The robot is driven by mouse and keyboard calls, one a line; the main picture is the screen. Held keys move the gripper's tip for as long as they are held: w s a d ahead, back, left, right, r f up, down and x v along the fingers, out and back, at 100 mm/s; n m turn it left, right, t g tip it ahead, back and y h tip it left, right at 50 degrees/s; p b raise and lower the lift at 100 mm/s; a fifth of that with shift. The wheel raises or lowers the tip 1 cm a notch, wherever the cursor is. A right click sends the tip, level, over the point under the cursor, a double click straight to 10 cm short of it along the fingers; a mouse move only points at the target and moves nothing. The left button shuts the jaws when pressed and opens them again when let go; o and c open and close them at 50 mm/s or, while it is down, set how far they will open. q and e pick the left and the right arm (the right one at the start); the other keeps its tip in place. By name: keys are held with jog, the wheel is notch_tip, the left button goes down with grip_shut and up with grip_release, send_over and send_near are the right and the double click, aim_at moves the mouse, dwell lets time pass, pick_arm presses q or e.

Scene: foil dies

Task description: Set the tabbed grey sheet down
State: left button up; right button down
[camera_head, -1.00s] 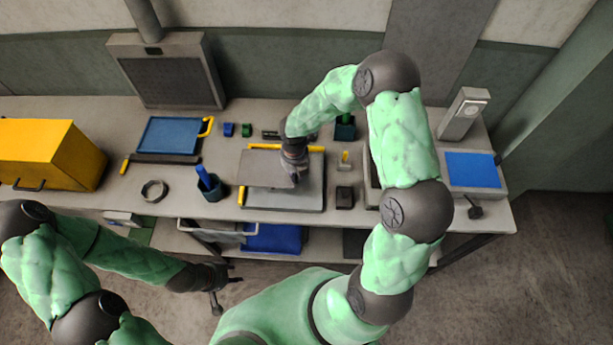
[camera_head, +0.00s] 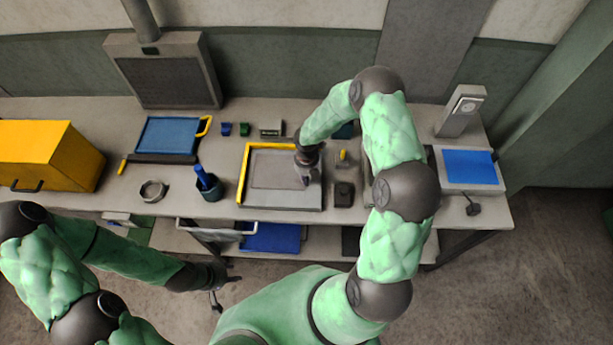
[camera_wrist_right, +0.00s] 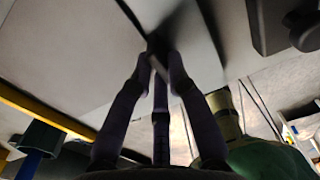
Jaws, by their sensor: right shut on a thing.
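The grey sheet (camera_head: 272,170) is over a pale board (camera_head: 290,202) with yellow strips (camera_head: 245,180) along its left and back edges. It appears flat and lined up inside the strips; I cannot tell whether it fully touches the board. My right gripper (camera_head: 305,180) is at the sheet's right side, shut on its tab, which the fingers mostly hide. In the right wrist view the fingertips (camera_wrist_right: 160,65) close at the edge of the sheet (camera_wrist_right: 70,50). My left gripper (camera_head: 226,292) hangs open and empty in front of the table.
A dark block (camera_head: 344,194) sits close to the board's right. A blue tray (camera_head: 168,136) and yellow box (camera_head: 45,155) are further left. A device with a blue pad (camera_head: 469,167) is at right.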

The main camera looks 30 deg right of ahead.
jog(key=c, duration=1.2)
grip_release()
jog(key=shift+f, duration=0.15)
notch_tip(320, 180, up, 12)
jog(key=s+a+f+m+y, duration=0.2)
jog(key=s+a+f+m, duration=0.4)
jog(key=m, duration=1)
jog(key=s+a+f+m+y, duration=0.2)
jog(key=s+a+f+m, duration=0.4)
jog(key=s+a+m, duration=0.6)
jog(key=shift+s+f+m+p, duration=0.25)
jog(key=shift+m+p, duration=0.05)
jog(key=shift+m, duration=1.7)
